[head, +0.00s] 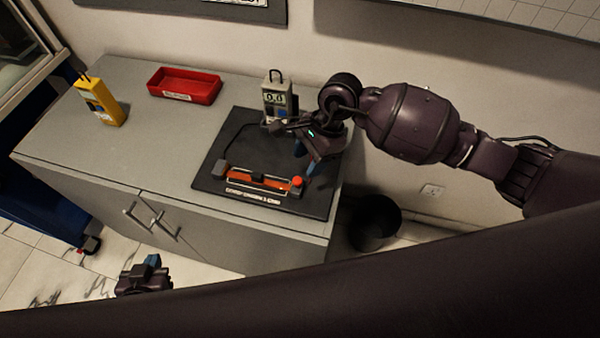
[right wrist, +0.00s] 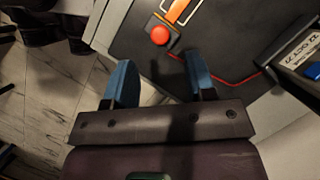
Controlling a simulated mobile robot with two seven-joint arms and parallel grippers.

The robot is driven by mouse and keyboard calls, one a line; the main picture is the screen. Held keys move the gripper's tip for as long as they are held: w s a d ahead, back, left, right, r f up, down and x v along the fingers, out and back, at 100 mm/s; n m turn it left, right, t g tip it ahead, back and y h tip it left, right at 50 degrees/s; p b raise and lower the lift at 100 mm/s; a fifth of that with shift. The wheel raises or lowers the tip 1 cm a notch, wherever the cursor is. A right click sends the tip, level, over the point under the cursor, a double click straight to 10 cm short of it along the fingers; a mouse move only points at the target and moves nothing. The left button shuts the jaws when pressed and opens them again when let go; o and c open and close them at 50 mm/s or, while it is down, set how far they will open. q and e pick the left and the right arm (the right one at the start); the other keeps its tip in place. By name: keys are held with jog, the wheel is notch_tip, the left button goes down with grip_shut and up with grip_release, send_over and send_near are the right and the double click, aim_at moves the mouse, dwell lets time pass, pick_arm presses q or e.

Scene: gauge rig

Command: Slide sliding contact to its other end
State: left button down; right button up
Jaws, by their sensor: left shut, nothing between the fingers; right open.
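A slide rig with an orange bar (head: 270,182) lies along the front of a black board (head: 228,190). A red round knob (head: 299,181) on a dark block is at its right end; it also shows in the right wrist view (right wrist: 160,35). A dark block (head: 221,168) is at the left end. Which piece is the sliding contact is unclear. My right gripper (head: 311,169) is open and empty, above the board's right side near the knob. In the right wrist view its blue fingers (right wrist: 160,85) are apart, short of the knob. My left gripper (head: 150,262) is shut and empty, low before the cabinet.
A grey meter (head: 277,98) stands at the back of the board, with wires leading to the rig. A red tray (head: 185,84) and a yellow device (head: 100,101) are on the grey counter (head: 150,130). A dark bin (head: 375,222) stands on the floor to the right.

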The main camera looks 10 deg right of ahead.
aim_at(298, 179)
jog(key=shift+x, duration=2.85)
grip_shut()
